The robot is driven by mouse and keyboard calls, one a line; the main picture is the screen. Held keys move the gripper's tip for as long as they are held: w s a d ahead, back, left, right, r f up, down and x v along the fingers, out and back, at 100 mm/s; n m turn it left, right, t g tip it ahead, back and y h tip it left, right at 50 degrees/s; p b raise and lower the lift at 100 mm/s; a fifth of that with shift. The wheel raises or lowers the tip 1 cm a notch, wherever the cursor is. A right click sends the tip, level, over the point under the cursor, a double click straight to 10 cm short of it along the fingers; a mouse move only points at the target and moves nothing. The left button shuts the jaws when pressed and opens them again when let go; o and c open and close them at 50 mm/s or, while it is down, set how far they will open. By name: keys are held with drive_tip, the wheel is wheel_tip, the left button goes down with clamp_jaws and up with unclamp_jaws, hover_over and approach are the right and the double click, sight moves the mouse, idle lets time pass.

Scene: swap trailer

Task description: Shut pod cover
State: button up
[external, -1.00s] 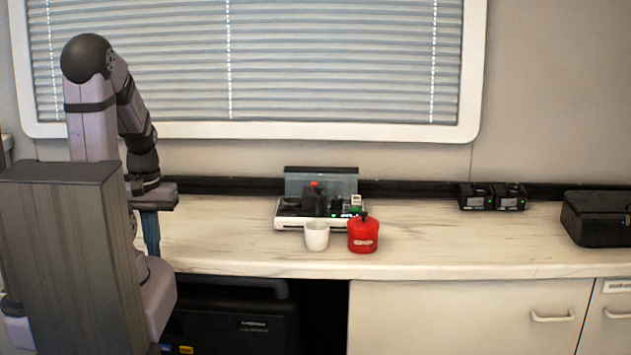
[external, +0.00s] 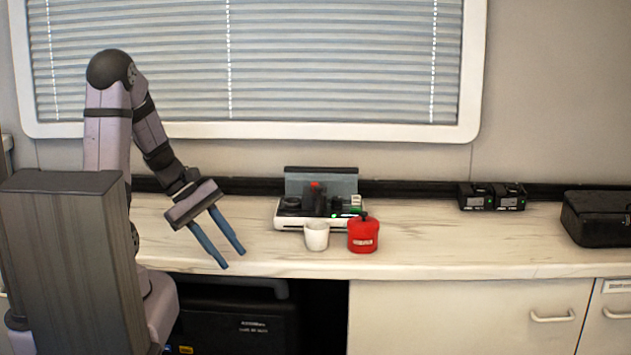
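The pod (external: 289,222) is a low white and black unit on the counter, with dark parts, a red-topped piece and a small green light inside. Its cover (external: 345,184), a grey see-through panel with a dark top edge, stands up open along the back. My gripper (external: 234,258) is to the left of the pod, near the counter's front edge. Its two blue fingers are spread apart with nothing between them, pointing down and to the right. It touches neither the pod nor the cover.
A white cup (external: 316,237) and a red canister (external: 363,236) stand close in front of the pod. Two black battery-like blocks (external: 491,197) and a black case (external: 598,217) are at the right. The counter (external: 430,235) between the canister and the case is clear.

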sight(315, 183)
drive_tip(key=w+d+n+h, duration=0.1)
drive_tip(key=d, duration=0.1)
drive_tip(key=w+d+n+h, duration=0.1)
drive_tip(key=w+d+r+n+h+b, duration=0.1)
drive_tip(key=w+d, duration=0.1)
drive_tip(key=shift+d+t, duration=0.3)
drive_tip(key=shift+d, duration=0.05)
drive_tip(key=w+d+n+h, duration=0.1)
drive_tip(key=w, duration=0.1)
drive_tip(key=w+d+r+n+t+h+b, duration=0.1)
drive_tip(key=w+d+n+h, duration=0.1)
drive_tip(key=w+d+n, duration=0.1)
drive_tip(key=shift+w+r+t, duration=0.3)
drive_tip(key=shift+r+t, duration=0.1)
drive_tip(key=w+r+n+t+h, duration=0.1)
drive_tip(key=w+n+t, duration=0.1)
drive_tip(key=w, duration=0.1)
drive_tip(key=w+d+r+n+t+h+b, duration=0.1)
drive_tip(key=w+n, duration=0.1)
drive_tip(key=w, duration=0.2)
drive_tip(key=w+r+n+t+h+b, duration=0.1)
drive_tip(key=w+n+t, duration=0.1)
drive_tip(key=w, duration=0.2)
drive_tip(key=shift+d+n+t, duration=0.3)
drive_tip(key=shift+d, duration=0.05)
drive_tip(key=shift+w+a+r+n+t, duration=0.15)
drive_tip(key=shift+w+n+t, duration=0.25)
drive_tip(key=shift+w+t, duration=0.1)
drive_tip(key=shift+x, duration=3.7)
clamp_jaws()
